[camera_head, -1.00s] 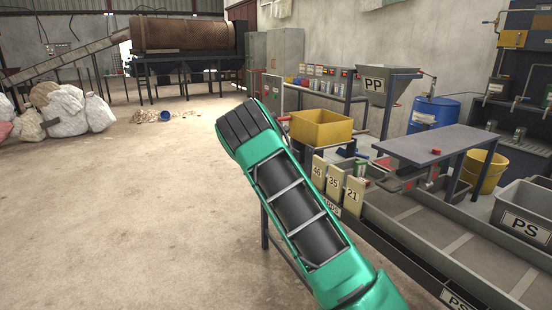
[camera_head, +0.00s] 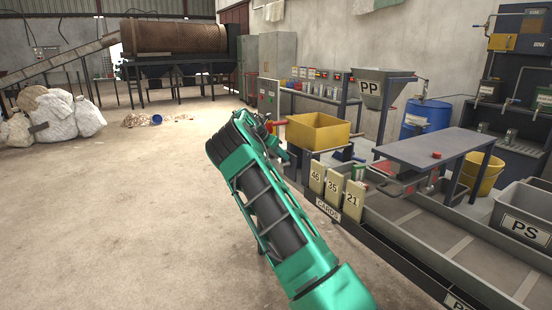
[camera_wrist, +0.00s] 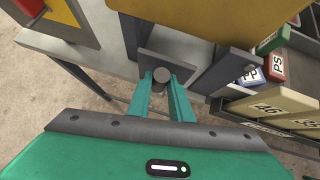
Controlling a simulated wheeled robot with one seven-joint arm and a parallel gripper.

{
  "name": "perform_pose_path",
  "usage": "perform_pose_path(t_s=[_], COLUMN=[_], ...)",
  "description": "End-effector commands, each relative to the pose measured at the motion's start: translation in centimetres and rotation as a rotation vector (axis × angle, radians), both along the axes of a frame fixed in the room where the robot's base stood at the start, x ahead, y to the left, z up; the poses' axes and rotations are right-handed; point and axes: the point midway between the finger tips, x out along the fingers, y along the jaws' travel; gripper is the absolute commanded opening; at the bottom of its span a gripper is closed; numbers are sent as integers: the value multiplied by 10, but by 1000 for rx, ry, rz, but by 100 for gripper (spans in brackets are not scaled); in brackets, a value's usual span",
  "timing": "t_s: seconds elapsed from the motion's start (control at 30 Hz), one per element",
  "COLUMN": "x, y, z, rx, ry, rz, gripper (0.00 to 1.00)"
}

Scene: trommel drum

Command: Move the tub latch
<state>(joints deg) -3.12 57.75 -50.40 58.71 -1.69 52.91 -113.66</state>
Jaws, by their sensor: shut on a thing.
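The yellow tub (camera_head: 318,132) stands on a grey stand right of my arm; its underside crosses the top of the wrist view (camera_wrist: 215,22). Below it, a grey latch plate (camera_wrist: 168,60) carries a round dark knob (camera_wrist: 161,75), which I take for the tub latch. My gripper (camera_wrist: 161,90) has its two green fingers on either side of this knob and is shut on it. In the head view, the gripper (camera_head: 282,156) is small beside the tub's lower left, and the latch cannot be made out there.
Number cards 46, 35 and 21 (camera_head: 353,195) stand in a rack just right of my arm. A grey table (camera_head: 425,148) and a long trough (camera_head: 430,225) lie further right. A red-and-yellow box (camera_wrist: 62,15) is near the gripper's left. The floor (camera_head: 110,220) at left is clear.

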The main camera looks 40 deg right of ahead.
Motion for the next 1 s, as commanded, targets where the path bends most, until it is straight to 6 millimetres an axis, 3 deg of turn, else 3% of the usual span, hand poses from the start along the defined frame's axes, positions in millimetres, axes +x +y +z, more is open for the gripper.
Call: perform_pose_path(t_s=[0.37,0.4,0.47,0.5,0.83,1.0], x=[1,2,2,1,0,-1], y=[-4,-4,-4,-4,-2,12], z=[7,7,7,6,5,20], rx=[-8,-8,-7,-6,-2,-2], ry=[-6,-6,-5,-5,-1,-3], rz=[4,4,4,3,1,1], gripper=[0,21,36,37,37,37])
